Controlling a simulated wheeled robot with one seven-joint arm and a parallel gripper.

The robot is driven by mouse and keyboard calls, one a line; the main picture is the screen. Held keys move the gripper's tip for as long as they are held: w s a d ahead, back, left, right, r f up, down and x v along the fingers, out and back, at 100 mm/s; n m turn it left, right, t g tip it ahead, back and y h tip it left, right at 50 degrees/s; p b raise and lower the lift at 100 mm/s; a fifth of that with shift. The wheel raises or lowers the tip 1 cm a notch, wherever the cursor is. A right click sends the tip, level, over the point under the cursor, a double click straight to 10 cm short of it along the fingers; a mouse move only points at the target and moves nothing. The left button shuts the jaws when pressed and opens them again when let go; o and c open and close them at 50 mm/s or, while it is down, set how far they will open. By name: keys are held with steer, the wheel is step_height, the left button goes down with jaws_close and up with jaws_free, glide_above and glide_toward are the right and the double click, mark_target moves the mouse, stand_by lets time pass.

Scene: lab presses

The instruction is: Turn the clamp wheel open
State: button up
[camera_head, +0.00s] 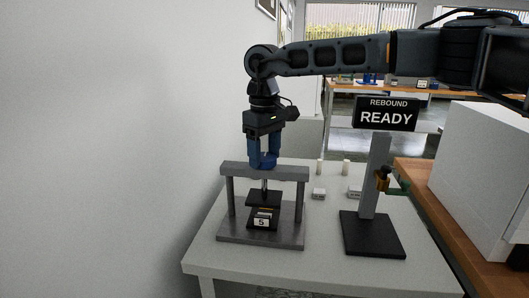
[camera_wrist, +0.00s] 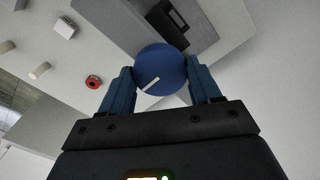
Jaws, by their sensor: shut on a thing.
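The clamp wheel is a blue round knob with a white line mark, seen from above in the wrist view (camera_wrist: 162,70). In the head view the wheel (camera_head: 264,160) sits on top of the grey crossbar (camera_head: 238,170) of the clamp press, partly hidden by the fingers. My gripper (camera_head: 264,155) points straight down over it. In the wrist view its two blue fingers stand on either side of the wheel and are shut on it. Below the crossbar, a screw leads to a dark plate over a block labelled 5 (camera_head: 262,222), between two posts on a grey base.
A second stand with a black base (camera_head: 372,238) and a "REBOUND READY" sign (camera_head: 387,114) stands to the right. Small pale blocks (camera_head: 319,194) and pegs lie behind. A white box (camera_head: 480,170) is at far right. A wall is close on the left.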

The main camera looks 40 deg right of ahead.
mark_target(265, 156)
steer(key=o, duration=1.1)
steer(key=shift+c, duration=0.2)
steer(key=shift+r, duration=0.1)
step_height(265, 156, up, 8)
steer(key=shift+f+b, duration=0.2)
steer(key=shift+b, duration=0.15)
